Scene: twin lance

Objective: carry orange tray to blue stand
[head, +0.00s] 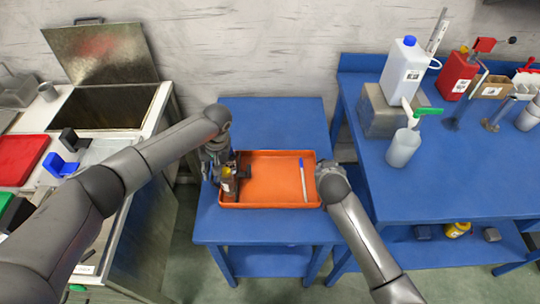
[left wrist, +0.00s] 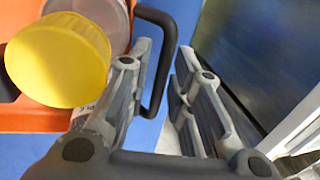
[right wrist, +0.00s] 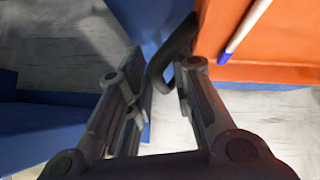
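The orange tray (head: 270,198) sits on a small blue table (head: 265,228) in the middle of the head view. It holds a dark bottle (head: 229,186) at its left end and a white pen with a blue cap (head: 303,180) at its right. My left gripper (head: 214,168) is at the tray's left end; in the left wrist view its open fingers (left wrist: 163,62) stand either side of a black handle (left wrist: 161,30). My right gripper (head: 328,172) is at the right end; its open fingers (right wrist: 160,75) stand around the other black handle (right wrist: 172,50). Contact with the handles is unclear.
A yellow cap (left wrist: 57,60) shows close to the left gripper. A metal-lidded counter (head: 110,105) stands at left. The small table's front strip is clear.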

